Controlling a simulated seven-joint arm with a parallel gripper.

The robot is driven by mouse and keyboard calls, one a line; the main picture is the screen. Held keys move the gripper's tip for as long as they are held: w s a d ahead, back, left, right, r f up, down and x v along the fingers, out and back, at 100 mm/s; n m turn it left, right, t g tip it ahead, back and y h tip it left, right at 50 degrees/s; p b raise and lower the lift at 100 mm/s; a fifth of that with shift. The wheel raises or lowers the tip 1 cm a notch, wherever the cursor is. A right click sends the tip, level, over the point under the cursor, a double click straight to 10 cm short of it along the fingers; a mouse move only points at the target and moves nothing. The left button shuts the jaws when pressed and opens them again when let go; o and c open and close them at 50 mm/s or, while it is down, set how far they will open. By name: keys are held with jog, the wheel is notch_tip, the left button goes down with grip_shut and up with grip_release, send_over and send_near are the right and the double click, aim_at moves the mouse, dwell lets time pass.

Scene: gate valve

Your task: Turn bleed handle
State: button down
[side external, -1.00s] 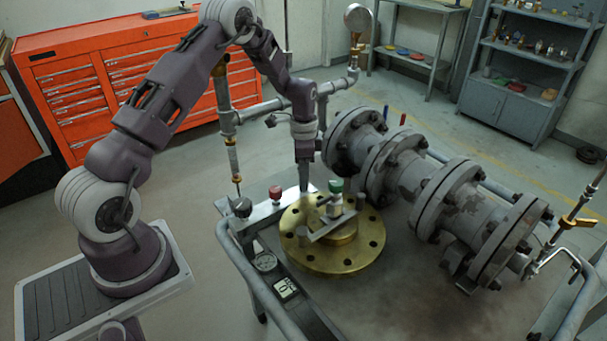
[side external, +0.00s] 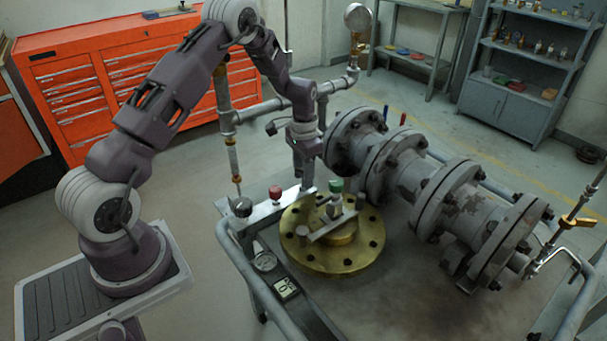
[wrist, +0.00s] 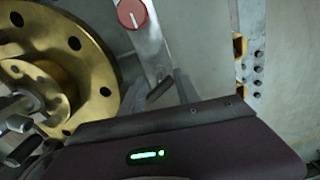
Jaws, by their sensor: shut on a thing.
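The wrist view shows a small dark lever (wrist: 160,90), which I take to be the bleed handle, between the two grey fingers of my gripper (wrist: 160,92). My gripper is shut on it. In the side external view my gripper (side external: 304,183) points down at the far edge of the brass flange (side external: 345,262), beside the metal strip (side external: 262,213). The lever itself is too small and too covered by the fingers to make out there.
A red knob (side external: 275,193) stands on the strip, left of my gripper; it also shows in the wrist view (wrist: 131,13). A green-capped fitting (side external: 336,187) and a grey bar (side external: 330,229) sit over the flange. Large flanged pipework (side external: 405,175) stands close on the right.

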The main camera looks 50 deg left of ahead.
jog(key=n, duration=0.5)
jog(key=shift+n, duration=0.3)
jog(key=n, duration=0.5)
jog(key=shift+a+r+n, duration=0.1)
jog(key=shift+n, duration=0.5)
jog(key=c, duration=0.9)
grip_release()
notch_tip(320, 180, up, 7)
